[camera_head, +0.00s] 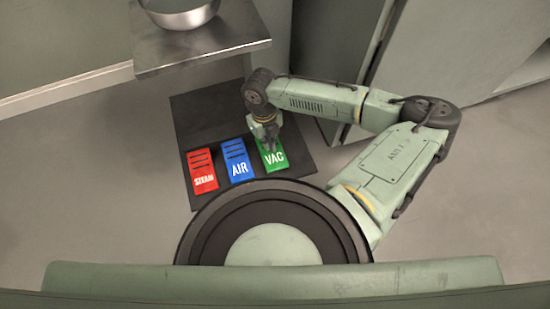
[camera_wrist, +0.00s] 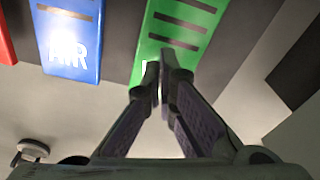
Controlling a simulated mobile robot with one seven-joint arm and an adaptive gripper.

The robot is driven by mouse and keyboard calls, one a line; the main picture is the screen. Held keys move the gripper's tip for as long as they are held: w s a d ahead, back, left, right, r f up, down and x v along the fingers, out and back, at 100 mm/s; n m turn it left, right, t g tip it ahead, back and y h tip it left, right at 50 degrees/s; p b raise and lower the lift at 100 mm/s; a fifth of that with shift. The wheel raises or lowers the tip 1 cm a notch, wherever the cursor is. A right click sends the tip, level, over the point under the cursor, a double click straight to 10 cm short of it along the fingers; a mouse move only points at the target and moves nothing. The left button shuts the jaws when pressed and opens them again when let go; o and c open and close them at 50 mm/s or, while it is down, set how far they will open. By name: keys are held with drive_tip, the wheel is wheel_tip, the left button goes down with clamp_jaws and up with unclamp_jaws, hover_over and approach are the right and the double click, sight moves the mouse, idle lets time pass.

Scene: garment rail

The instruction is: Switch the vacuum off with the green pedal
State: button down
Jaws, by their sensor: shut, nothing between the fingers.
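The green pedal (camera_head: 274,158), marked VAC, is the rightmost of three pedals on a black floor mat. My gripper (camera_head: 269,146) is shut and empty, pointing down over the far part of this pedal and hiding some of it. In the wrist view the green pedal (camera_wrist: 184,32) fills the upper middle, with dark slots across it. The shut fingertips (camera_wrist: 163,72) overlap its lettered end and hide most of the lettering. I cannot tell whether the fingertips touch the pedal or whether it is pressed down.
The blue AIR pedal (camera_head: 237,161) lies close to the left of the green one, and the red STEAM pedal (camera_head: 202,171) beyond it. The black mat (camera_head: 200,112) carries them. A metal shelf (camera_head: 200,45) with a steel bowl (camera_head: 180,14) stands above the mat's far side.

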wheel_tip(320, 180, up, 9)
drive_tip(key=shift+w+a, duration=0.25)
drive_tip(key=shift+w, duration=0.1)
drive_tip(key=shift+s+f, duration=0.1)
drive_tip(key=shift+f, duration=0.05)
idle(0.3)
